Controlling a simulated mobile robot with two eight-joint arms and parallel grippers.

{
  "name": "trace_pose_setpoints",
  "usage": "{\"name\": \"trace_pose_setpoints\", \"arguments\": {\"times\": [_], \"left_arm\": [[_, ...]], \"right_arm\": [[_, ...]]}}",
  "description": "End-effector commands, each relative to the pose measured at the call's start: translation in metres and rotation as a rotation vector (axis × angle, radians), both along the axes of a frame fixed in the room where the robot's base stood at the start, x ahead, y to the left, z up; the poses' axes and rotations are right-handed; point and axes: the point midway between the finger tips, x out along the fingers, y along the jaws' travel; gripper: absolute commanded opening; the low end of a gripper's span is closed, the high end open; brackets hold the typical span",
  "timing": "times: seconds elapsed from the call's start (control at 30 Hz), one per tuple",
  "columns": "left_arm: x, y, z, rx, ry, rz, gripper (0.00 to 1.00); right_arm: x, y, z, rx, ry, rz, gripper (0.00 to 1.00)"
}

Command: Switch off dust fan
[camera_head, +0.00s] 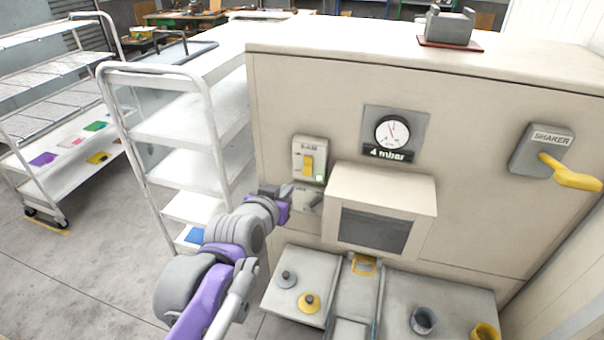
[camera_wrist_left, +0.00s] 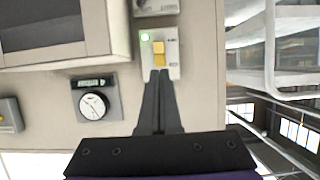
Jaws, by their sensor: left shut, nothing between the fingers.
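A pale switch box (camera_head: 309,146) with a yellow rocker (camera_head: 308,165) is on the front of the beige cabinet; its label is too small to read surely. A green light (camera_head: 319,177) glows at its lower right corner. The wrist view, turned upside down, also shows the switch box (camera_wrist_left: 173,70), the yellow rocker (camera_wrist_left: 158,47) and the lit green light (camera_wrist_left: 144,37). My left gripper (camera_head: 288,190) is shut and empty, just below and left of the switch box. In the wrist view its fingertips (camera_wrist_left: 159,73) lie beside the yellow rocker; contact cannot be told. My right gripper is out of view.
A grey box with a dark knob (camera_head: 312,202) sits under the switch. A hooded box (camera_head: 381,190) juts out at right, below a gauge (camera_head: 392,132). A SHAKER lever (camera_head: 570,177) is far right. A white shelf cart (camera_head: 165,126) stands left.

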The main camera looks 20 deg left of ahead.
Motion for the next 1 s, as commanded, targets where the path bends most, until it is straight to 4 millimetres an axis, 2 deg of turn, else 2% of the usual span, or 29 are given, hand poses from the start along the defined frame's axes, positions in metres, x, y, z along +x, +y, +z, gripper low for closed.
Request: {"name": "trace_pose_setpoints", "arguments": {"times": [0.63, 0.8, 1.0], "left_arm": [[0.100, -0.003, -0.039, 0.001, -0.002, 0.000, 0.00], [0.117, -0.004, -0.046, 0.000, -0.002, 0.000, 0.00], [0.125, -0.004, -0.050, 0.000, -0.001, 0.000, 0.00]], "right_arm": [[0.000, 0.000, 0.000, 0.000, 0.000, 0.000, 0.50], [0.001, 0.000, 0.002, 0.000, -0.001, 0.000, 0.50], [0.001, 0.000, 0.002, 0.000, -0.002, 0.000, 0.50]]}}
